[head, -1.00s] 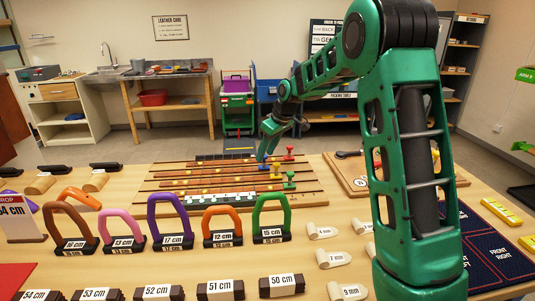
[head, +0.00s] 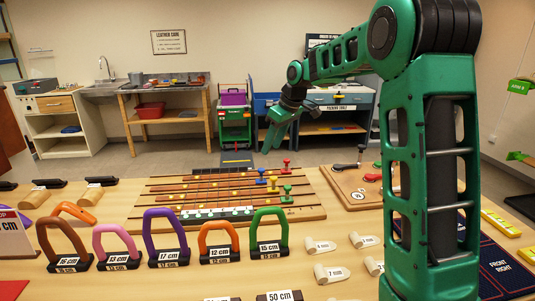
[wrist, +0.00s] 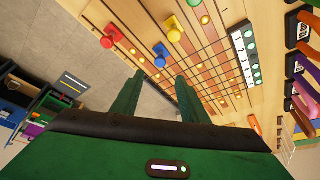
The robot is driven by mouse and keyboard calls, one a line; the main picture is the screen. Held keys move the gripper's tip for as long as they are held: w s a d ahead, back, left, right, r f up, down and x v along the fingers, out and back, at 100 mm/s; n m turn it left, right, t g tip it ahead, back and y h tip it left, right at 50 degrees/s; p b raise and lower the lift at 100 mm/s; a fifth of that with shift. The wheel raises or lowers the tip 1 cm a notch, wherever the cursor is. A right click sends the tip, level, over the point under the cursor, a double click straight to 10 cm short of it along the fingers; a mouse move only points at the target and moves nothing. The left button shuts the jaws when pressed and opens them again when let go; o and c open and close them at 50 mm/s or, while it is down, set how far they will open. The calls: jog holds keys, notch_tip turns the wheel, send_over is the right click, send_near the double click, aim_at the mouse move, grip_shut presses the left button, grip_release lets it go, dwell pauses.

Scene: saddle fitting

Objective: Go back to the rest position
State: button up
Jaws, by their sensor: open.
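My gripper (head: 272,138) is open and empty. In the head view it hangs in the air beyond the back edge of the slotted wooden board (head: 150,226), with its fingers pointing down. In the wrist view its two green fingers (wrist: 155,100) stand apart with nothing between them. Behind them show the board (wrist: 255,15) and its red peg (wrist: 112,36), blue peg (wrist: 160,55), yellow peg (wrist: 172,27) and green peg (wrist: 195,3). The fingers touch none of these.
Coloured arches (head: 166,232) on labelled black bases stand along the front of the table. Small cream blocks (head: 331,273) lie right of them. A wooden panel (head: 345,190) with red pieces lies near my arm. Open floor lies behind the table, before a packing table (head: 340,98).

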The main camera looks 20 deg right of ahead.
jog(key=shift+r, duration=0.2)
jog(key=shift+s, duration=0.2)
jog(key=s+d+f+m+g, duration=0.1)
jog(key=s+d+f+m, duration=0.1)
jog(key=s, duration=1.3)
jog(key=s+d+f+m+g+h, duration=0.1)
jog(key=s+d+f+m, duration=0.2)
jog(key=s, duration=1.3)
jog(key=s+d+f+m+g+h, duration=0.1)
jog(key=s+m, duration=0.6)
jog(key=s, duration=0.8)
notch_tip(320, 180, down, 3)
jog(key=shift+s+d+r+m+g, duration=0.1)
jog(key=shift+s+d+m+g, duration=0.2)
jog(key=shift+d+g, duration=0.5)
jog(key=shift+d+t, duration=0.15)
jog(key=shift+t, duration=0.15)
jog(key=shift+w+f, duration=0.3)
jog(key=shift+w, duration=0.35)
